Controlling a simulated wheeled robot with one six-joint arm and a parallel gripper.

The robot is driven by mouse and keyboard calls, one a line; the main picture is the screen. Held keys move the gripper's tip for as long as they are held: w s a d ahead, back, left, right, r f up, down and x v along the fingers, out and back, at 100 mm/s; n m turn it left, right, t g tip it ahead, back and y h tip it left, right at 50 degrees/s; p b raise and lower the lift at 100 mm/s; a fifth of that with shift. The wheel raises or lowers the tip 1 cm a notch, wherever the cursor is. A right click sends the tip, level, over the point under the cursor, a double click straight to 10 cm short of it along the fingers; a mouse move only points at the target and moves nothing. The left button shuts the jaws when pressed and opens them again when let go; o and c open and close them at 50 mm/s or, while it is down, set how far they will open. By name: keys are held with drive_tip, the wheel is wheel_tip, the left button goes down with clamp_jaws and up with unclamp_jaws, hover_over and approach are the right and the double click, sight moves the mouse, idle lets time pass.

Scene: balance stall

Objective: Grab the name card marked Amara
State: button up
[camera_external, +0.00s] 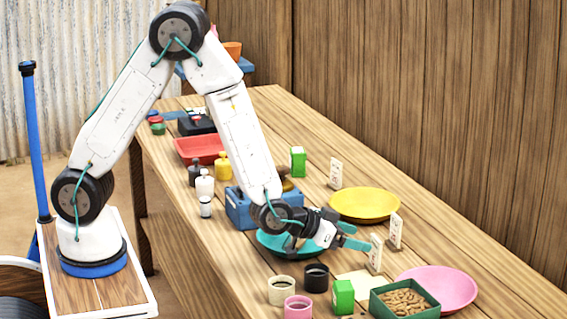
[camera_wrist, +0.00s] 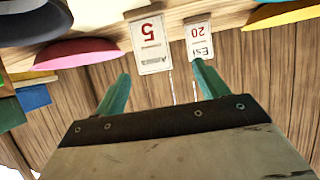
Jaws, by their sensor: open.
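Two white name cards stand upright close together just beyond my gripper. The nearer card (camera_external: 375,253) shows in the wrist view as the left card (camera_wrist: 151,44), upside down, with a 5 and a small blurred name that seems to start with A, likely Amara. The other card (camera_external: 396,231) reads Esi and 20 in the wrist view (camera_wrist: 199,40). My gripper (camera_external: 359,236) is open and empty, its teal fingers pointing at the cards. In the wrist view the fingertips (camera_wrist: 160,74) sit apart, either side of the gap below the left card.
A yellow plate (camera_external: 365,204) and a pink plate (camera_external: 455,286) flank the cards. A teal dish (camera_external: 272,245) lies under my wrist. A green box (camera_external: 343,297), cups and a bin of brown pieces (camera_external: 378,308) stand in front. A third card (camera_external: 335,173) stands farther back.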

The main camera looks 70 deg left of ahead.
sight(375, 255)
drive_tip(key=shift+w+d+f, duration=0.15)
drive_tip(key=shift+w+f, duration=0.2)
drive_tip(key=shift+f, duration=0.15)
drive_tip(key=x, duration=0.7)
drive_tip(key=shift+d, duration=0.35)
drive_tip(key=c, duration=1.1)
